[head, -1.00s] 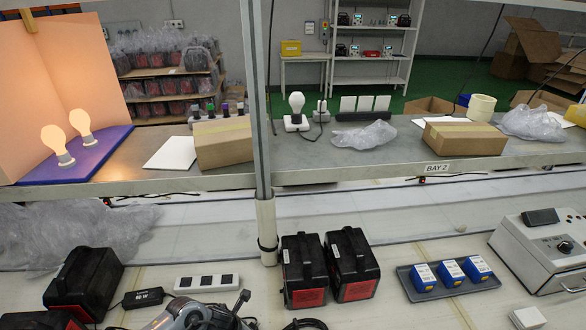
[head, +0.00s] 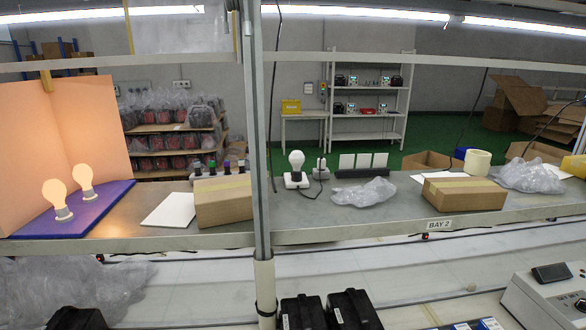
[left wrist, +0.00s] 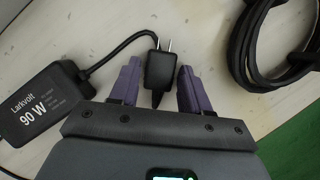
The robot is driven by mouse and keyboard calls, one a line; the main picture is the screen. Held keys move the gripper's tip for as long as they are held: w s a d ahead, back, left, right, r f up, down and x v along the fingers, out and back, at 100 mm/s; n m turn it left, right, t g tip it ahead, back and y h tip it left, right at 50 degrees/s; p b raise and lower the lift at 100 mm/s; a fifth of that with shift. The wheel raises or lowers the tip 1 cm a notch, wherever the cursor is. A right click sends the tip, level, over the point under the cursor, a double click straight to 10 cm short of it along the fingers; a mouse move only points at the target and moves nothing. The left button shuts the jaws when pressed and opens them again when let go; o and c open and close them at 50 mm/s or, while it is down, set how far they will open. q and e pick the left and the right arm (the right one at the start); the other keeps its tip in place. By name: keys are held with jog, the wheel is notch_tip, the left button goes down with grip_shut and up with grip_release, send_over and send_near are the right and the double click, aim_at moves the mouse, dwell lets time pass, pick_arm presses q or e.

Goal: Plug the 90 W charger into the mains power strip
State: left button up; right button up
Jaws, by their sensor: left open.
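The 90 W charger (left wrist: 42,104) is a black block with white lettering, lying on the pale bench at the left of the left wrist view. Its cable runs to a small black plug (left wrist: 159,70) with two metal prongs pointing away from my wrist. My left gripper (left wrist: 158,68) is open, with its purple fingers on either side of the plug and small gaps showing at both sides. My right gripper is in neither view. The mains power strip on the near bench is outside the current head view.
A coiled black cable (left wrist: 262,48) lies right of the plug, and green floor shows past the bench edge. In the head view, an upright post (head: 262,200) and a raised shelf (head: 350,228) with a carton (head: 464,193) stand behind the bench. Black cases (head: 302,313) stand below.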

pick_arm(q)
jog(key=c, duration=0.8)
jog(key=shift+r, duration=0.1)
jog(key=shift+c, duration=0.3)
jog(key=shift+r, duration=0.1)
jog(key=shift+r+p, duration=2.15)
jog(key=shift+r, duration=0.7)
